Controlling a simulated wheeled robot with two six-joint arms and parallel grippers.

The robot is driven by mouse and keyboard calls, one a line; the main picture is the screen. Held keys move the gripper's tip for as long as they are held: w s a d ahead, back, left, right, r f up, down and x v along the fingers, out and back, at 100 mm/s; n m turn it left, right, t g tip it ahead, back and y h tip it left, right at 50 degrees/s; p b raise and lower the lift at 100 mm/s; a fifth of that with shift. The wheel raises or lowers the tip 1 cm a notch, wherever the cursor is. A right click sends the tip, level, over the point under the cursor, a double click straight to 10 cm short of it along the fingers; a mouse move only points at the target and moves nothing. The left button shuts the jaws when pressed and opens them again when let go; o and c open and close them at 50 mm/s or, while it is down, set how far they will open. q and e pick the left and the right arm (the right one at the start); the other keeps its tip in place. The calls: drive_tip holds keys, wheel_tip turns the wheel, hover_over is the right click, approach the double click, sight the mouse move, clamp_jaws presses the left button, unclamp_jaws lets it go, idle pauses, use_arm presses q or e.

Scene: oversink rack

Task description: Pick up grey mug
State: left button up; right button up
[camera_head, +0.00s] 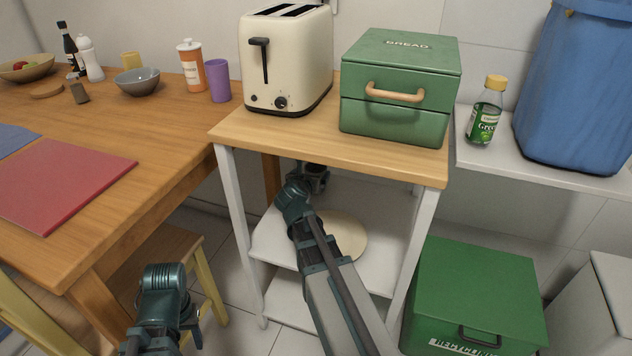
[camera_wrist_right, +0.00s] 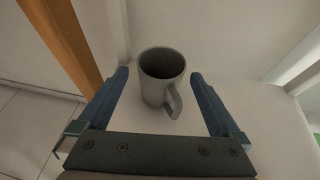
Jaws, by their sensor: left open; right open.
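The grey mug (camera_wrist_right: 154,92) stands upright on a white shelf (camera_wrist_right: 250,92) in the right wrist view, its handle toward the camera and slightly right. My right gripper (camera_wrist_right: 159,74) is open, with one blue finger on each side of the mug and a visible gap to both. In the head view my right arm reaches under the wooden top of the small rack, and the mug cannot be made out there. Part of my left arm shows at the bottom left of the head view; its fingers are not visible.
A cream toaster (camera_head: 290,62) and a green bread box (camera_head: 399,85) stand on the rack's wooden top (camera_head: 300,128). White posts (camera_head: 237,215) frame the shelves. A round pale board (camera_head: 345,236) lies on a shelf. A green recycling box (camera_head: 480,285) stands right; a stool (camera_head: 150,262) left.

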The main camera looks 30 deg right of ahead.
sight(318, 167)
drive_tip(key=b+x, duration=0.2)
drive_tip(key=x, duration=0.3)
drive_tip(key=shift+f, duration=0.2)
drive_tip(key=shift+s+r, duration=0.1)
drive_tip(key=c, duration=1.3)
